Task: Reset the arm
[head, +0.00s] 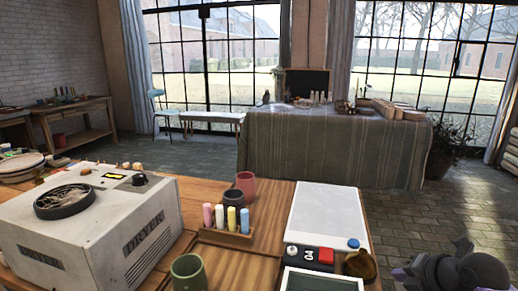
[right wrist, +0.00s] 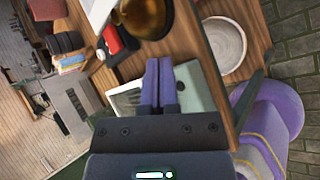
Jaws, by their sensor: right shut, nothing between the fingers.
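My right gripper (head: 401,273) shows at the lower right of the head view, by the right edge of the wooden worktable (head: 264,190). In the right wrist view its two purple fingers (right wrist: 159,82) are pressed together with nothing between them. They hang over the table's edge area, in front of a pale green-grey panel (right wrist: 196,88). My left gripper is not in the head view.

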